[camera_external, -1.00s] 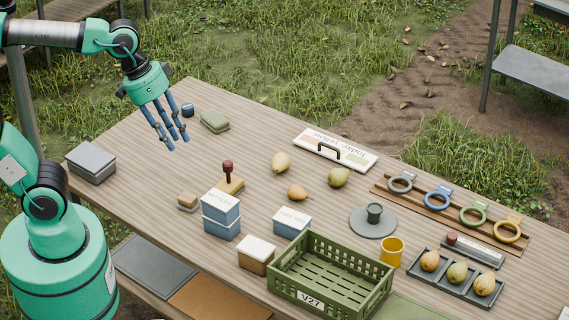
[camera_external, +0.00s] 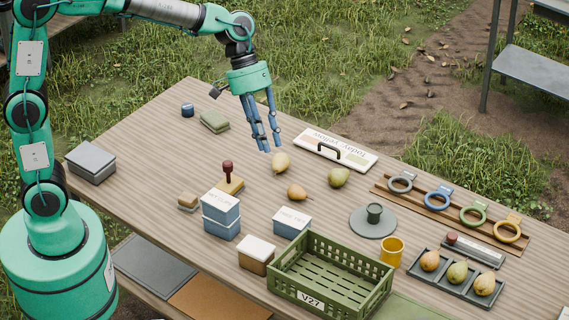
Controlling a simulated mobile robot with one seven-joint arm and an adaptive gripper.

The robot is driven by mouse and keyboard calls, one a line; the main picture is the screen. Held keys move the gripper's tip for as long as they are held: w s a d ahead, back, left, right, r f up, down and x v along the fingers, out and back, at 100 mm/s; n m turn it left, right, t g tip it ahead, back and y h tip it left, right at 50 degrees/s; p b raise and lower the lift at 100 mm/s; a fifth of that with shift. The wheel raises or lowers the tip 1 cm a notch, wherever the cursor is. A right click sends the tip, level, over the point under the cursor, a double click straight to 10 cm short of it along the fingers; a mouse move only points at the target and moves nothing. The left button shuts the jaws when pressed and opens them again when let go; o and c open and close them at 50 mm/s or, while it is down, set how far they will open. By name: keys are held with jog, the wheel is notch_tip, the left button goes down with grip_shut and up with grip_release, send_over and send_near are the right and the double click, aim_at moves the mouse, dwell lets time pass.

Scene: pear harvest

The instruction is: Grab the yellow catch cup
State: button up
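The yellow catch cup (camera_external: 391,251) stands upright on the wooden table, right of the green crate and left of the pear tray. My gripper (camera_external: 271,145) points down above the far middle of the table, close to a yellow pear in the picture. Its blue fingers look spread apart, with nothing between them. It is well up and left of the cup, not touching it. The cup is in full view.
A green crate (camera_external: 284,283) stands left of the cup, and a dark tray (camera_external: 446,285) of pears stands right of it. Loose pears (camera_external: 339,177) lie mid-table. A ring rack (camera_external: 425,200) is at the right.

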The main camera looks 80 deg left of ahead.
aim_at(391, 254)
jog(key=w+a+f+n+t+h+p, duration=0.1)
jog(key=w+a+f+n+h, duration=0.3)
jog(key=w+f, duration=0.9)
jog(key=w+a+f+n+t+h+p, duration=0.15)
jog(key=w+a+f+n, duration=0.4)
jog(key=w+f, duration=0.8)
jog(key=w+a+f+n, duration=0.2)
jog(key=w+f, duration=0.1)
jog(key=f, duration=0.2)
jog(key=w+a+f+n+t+h, duration=0.1)
jog(key=w+a+f+n, duration=0.2)
jog(key=f, duration=0.3)
jog(key=shift+w+a+f, duration=0.15)
jog(key=shift+w+f, duration=0.05)
jog(key=shift+f, duration=0.05)
jog(key=shift+f+n+t, duration=0.1)
jog(key=shift+n+t, duration=0.15)
jog(key=shift+x, duration=4.3)
jog(key=shift+b+x, duration=0.3)
jog(key=shift+x, duration=2.3)
jog(key=shift+s, duration=0.1)
